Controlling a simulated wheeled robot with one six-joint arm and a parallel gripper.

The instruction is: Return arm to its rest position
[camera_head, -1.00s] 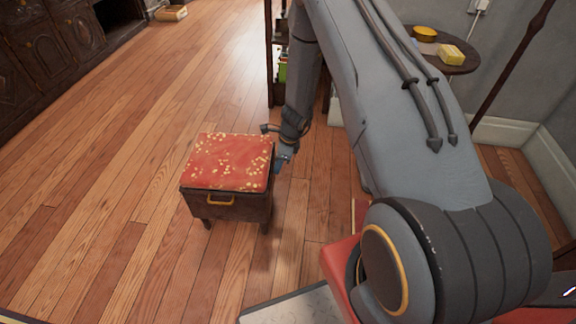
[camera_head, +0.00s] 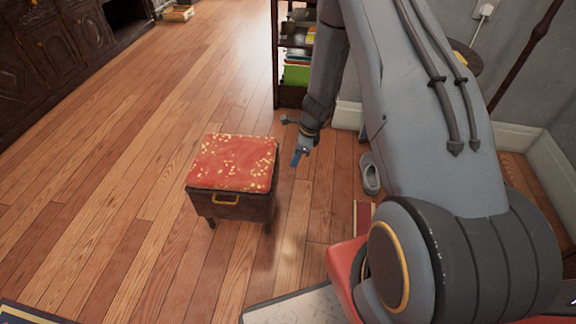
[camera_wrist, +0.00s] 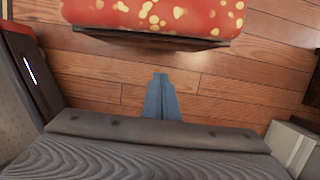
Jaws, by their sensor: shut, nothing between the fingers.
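My gripper (camera_head: 297,160) is shut and empty. In the head view it hangs in the air just right of a small stool, apart from it. In the wrist view my gripper's blue fingers (camera_wrist: 160,82) are together, with bare floor beyond their tips. My grey arm (camera_head: 420,90) reaches from the lower right of the head view up and over, then down to the gripper.
The stool (camera_head: 230,205) has a red flowered cushion; its edge shows in the wrist view (camera_wrist: 155,15). A bookshelf (camera_head: 292,95) stands behind my gripper. A grey shoe (camera_head: 370,175) lies on the floor. A dark cabinet (camera_head: 50,65) stands far left. The floor between is clear.

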